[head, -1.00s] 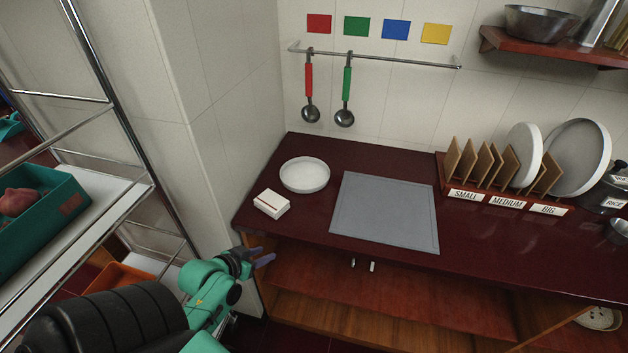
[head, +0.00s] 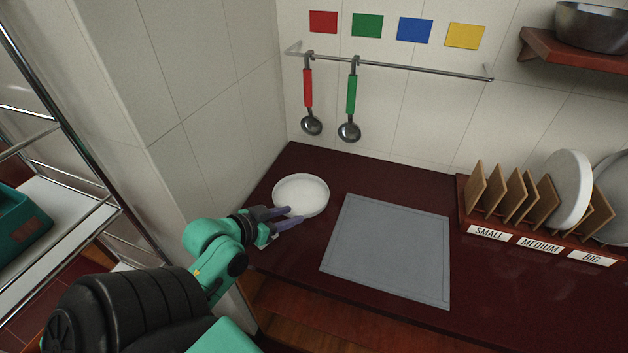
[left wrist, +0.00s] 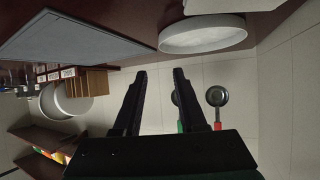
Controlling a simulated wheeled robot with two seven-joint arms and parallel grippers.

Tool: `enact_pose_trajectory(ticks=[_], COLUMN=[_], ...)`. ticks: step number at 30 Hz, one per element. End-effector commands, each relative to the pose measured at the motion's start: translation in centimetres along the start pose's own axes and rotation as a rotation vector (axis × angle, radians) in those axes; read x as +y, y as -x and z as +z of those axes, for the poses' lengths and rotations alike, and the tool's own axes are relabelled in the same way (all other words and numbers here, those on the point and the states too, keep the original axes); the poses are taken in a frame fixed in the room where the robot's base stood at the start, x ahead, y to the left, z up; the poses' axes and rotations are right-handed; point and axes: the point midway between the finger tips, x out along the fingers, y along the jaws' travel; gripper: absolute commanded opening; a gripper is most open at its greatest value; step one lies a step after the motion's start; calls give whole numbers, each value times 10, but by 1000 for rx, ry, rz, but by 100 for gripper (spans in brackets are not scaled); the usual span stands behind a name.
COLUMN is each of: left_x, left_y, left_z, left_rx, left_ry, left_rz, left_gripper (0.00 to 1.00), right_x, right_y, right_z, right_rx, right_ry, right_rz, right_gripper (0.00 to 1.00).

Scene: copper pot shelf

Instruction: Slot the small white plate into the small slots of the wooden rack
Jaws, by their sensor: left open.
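The small white plate (head: 301,194) lies flat on the dark red counter, left of the grey board. It also shows near the top of the left wrist view (left wrist: 203,36). My left gripper (head: 289,217) is open and empty, its fingers pointing toward the plate's near edge; whether they touch it I cannot tell. The left wrist view shows the two dark fingers (left wrist: 158,80) apart with nothing between them. The wooden rack (head: 507,230) stands at the right, with slots labelled SMALL, MEDIUM and BIG. The SMALL section is empty. My right gripper is not in view.
A grey board (head: 388,249) lies flat right of the plate. A white plate (head: 570,189) and a larger one (head: 613,205) stand in the rack. A red-handled ladle (head: 309,100) and a green-handled ladle (head: 351,100) hang from the wall rail. A shelf unit stands at the left.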

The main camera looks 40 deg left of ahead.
Motion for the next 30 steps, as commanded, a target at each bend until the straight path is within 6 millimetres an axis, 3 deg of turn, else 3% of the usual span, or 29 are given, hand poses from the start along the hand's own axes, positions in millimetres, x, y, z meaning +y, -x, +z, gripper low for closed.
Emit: enact_pose_trajectory(ticks=[1, 3, 7, 10, 12, 18, 24, 30], left_x=[0, 0, 0, 0, -1, 0, -1, 0], left_y=[-12, -27, -50, -72, -79, -105, -138, -141], left_z=[8, 11, 12, 8, 0, 1, 3, 4], left_rx=[5, 8, 7, 6, 1, -1, 0, -1], left_ry=[-2, -2, -4, -3, 2, 2, -1, -1], left_rz=[0, -1, 0, -1, -1, -1, -2, -2], left_gripper=[41, 41, 41, 41, 41, 41, 41, 41], right_x=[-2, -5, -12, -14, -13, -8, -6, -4], right_y=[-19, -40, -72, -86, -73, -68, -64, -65], right_z=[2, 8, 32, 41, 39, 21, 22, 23], right_rx=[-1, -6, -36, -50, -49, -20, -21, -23], right_ry=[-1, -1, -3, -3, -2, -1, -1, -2], right_rz=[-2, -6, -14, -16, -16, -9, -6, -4], right_gripper=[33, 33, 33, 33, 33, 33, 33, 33])
